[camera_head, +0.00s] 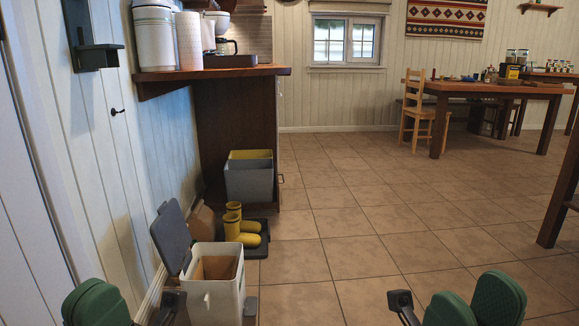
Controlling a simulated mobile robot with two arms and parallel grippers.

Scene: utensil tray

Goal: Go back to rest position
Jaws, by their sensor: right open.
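My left gripper (97,302) is at the bottom left edge of the view, with green rounded pads close together and a dark part beside it. I cannot tell if its pads touch. My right gripper (476,301) is at the bottom right, with two green pads apart. It is open, and nothing shows between its pads. Both grippers are low in the view and cut off by the bottom edge.
A white bin (213,280) with its grey lid raised stands just beyond my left gripper. Yellow boots (241,236) and a grey bin (249,181) are behind it, below a wooden counter (215,73). A wooden table (440,95) is far right. The tiled floor (345,230) ahead is clear.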

